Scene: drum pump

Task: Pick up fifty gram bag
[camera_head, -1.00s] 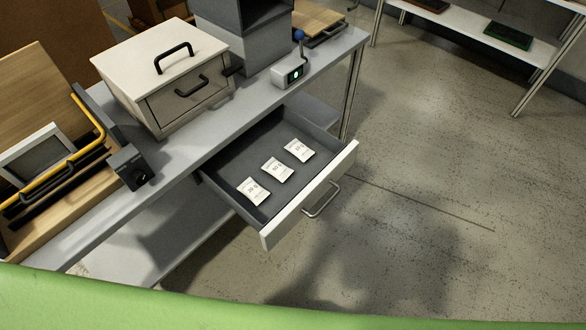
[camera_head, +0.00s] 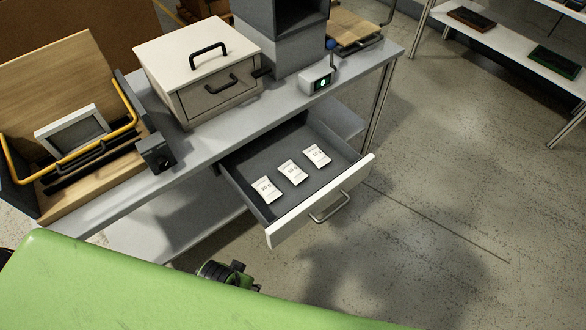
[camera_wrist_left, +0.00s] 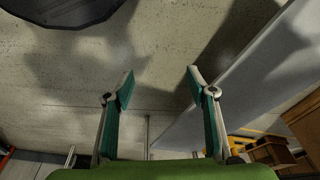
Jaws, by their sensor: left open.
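Three small white bags lie in a row on the floor of the open drawer (camera_head: 235,185) in the head view. They are the near-left bag (camera_head: 266,190), the middle bag (camera_head: 293,172) and the far-right bag (camera_head: 317,155). Each has a printed gram label, too small to read surely, so I cannot tell for certain which is the fifty gram bag. My left gripper (camera_wrist_left: 160,73) is open and empty in the left wrist view, with bare floor beyond its fingers and no bag in sight. My right gripper is in neither view.
The drawer front has a metal handle (camera_head: 330,207) and juts out over open floor. On the grey bench stand a beige box (camera_head: 197,75) with handles, a small device with a lit display (camera_head: 317,81), a dark block (camera_head: 156,153) and a wooden case (camera_head: 60,85). Shelving stands at upper right.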

